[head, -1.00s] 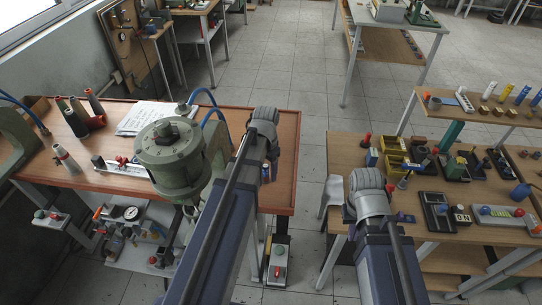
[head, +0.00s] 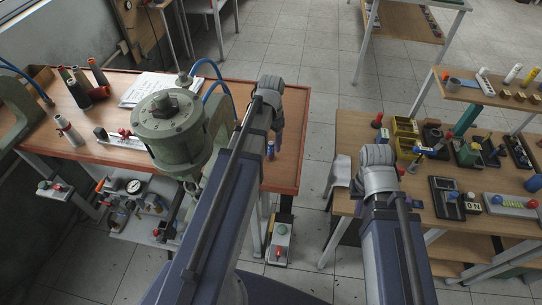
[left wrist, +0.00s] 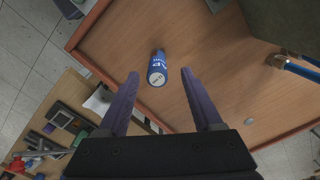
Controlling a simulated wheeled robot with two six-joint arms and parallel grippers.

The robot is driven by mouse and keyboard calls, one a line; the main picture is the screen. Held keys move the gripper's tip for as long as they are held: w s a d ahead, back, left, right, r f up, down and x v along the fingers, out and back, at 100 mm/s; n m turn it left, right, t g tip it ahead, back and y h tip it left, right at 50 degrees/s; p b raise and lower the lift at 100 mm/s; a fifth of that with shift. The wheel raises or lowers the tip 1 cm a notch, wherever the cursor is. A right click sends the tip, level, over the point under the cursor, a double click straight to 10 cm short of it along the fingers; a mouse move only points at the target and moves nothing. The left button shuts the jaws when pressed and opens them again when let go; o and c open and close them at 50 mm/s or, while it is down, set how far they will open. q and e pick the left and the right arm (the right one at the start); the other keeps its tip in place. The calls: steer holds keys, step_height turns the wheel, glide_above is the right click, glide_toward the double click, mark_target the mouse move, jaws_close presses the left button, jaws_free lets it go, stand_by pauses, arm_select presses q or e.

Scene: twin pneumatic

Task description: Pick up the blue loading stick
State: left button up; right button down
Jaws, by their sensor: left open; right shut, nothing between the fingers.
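The blue loading stick (left wrist: 157,68) is a short blue cylinder with white lettering and a pale end. In the left wrist view it stands on the brown wooden table, seen almost end-on. In the head view it shows small and blue (head: 270,149) near the table's right edge. My left gripper (left wrist: 164,77) is open; its two purple fingers reach toward the stick, which appears between and slightly beyond their tips, with no visible contact. In the head view the left gripper (head: 277,133) hangs by the stick. My right gripper's fingers are hidden; only its wrist and arm show over the right table.
A large green press (head: 172,122) stands left of the left gripper on the red-edged table (head: 290,110). Blue hoses (left wrist: 298,68) curve nearby. The right table holds yellow bins (head: 405,128), a dark panel (head: 445,197) and several fixtures. Floor lies between the tables.

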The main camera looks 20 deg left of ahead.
mark_target(271, 151)
arm_select(q)
steer(key=shift+s+f+b, duration=0.2)
steer(key=shift+f+b, duration=2.4)
steer(key=shift+f, duration=0.05)
steer(key=shift+r, duration=0.1)
jaws_close()
